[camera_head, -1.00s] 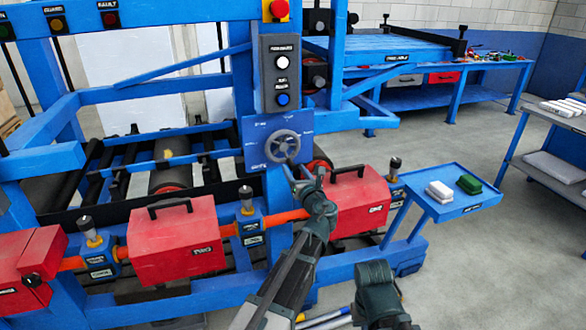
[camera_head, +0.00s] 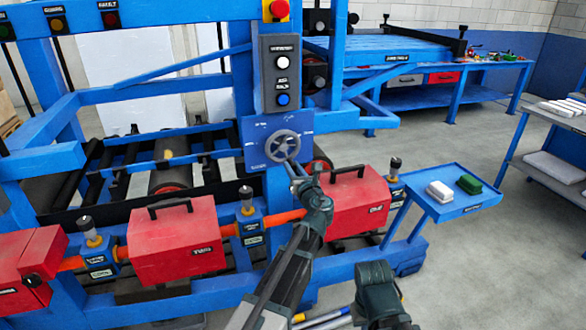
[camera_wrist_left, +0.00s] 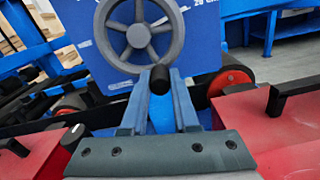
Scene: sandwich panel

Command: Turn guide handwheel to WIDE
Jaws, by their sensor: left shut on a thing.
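The guide handwheel (camera_head: 282,145) is a grey spoked wheel on a blue panel (camera_head: 252,133) below the button box. It also shows at the top of the left wrist view (camera_wrist_left: 139,30). Its dark knob (camera_wrist_left: 159,79) stands out from the lower rim toward me. My left gripper (camera_head: 295,168) reaches up to the wheel's lower right side, and its fingers are shut on the knob. The panel's scale lettering is too small to read surely. My other arm shows at the bottom of the head view, with its fingertips not in view.
Red boxes with black handles, one on the left (camera_head: 175,240) and one on the right (camera_head: 357,200), flank the arm below the wheel. A blue shelf (camera_head: 470,205) holds a white and a green block. A button box (camera_head: 281,75) is above the wheel.

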